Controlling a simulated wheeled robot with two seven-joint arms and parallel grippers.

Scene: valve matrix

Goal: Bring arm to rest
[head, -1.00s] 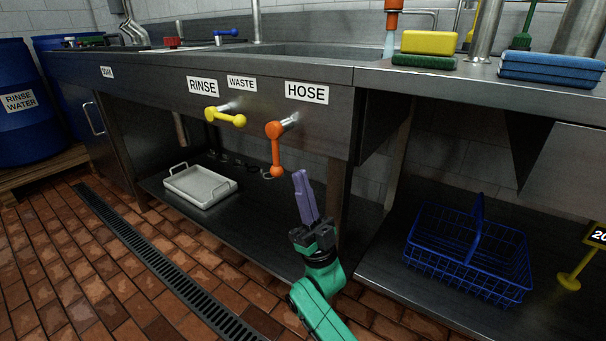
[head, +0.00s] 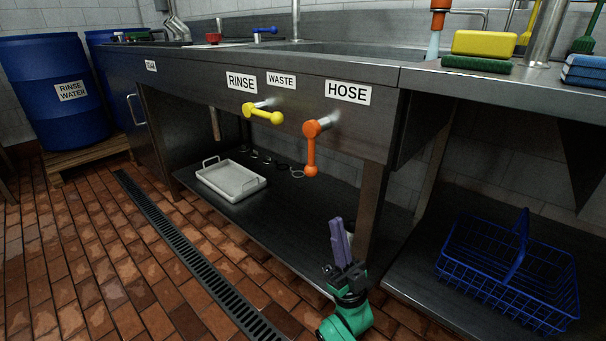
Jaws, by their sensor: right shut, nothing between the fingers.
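My right gripper (head: 341,241), with purple fingers and a green wrist, is at the bottom centre of the head view. Its fingers are together and empty, pointing up. It stands in front of the lower shelf, below the orange valve handle (head: 311,150) under the HOSE label, and apart from it. The orange handle hangs down. The yellow valve handle (head: 263,115) near the RINSE and WASTE labels points to the right, slightly down. My left gripper is not in view.
A steel sink counter (head: 374,76) runs across the view. A white tray (head: 231,181) lies on the lower shelf, and a blue wire basket (head: 512,272) stands at right. A blue RINSE WATER drum (head: 52,95) stands at left. Tiled floor (head: 110,270) with a drain grate is open at left.

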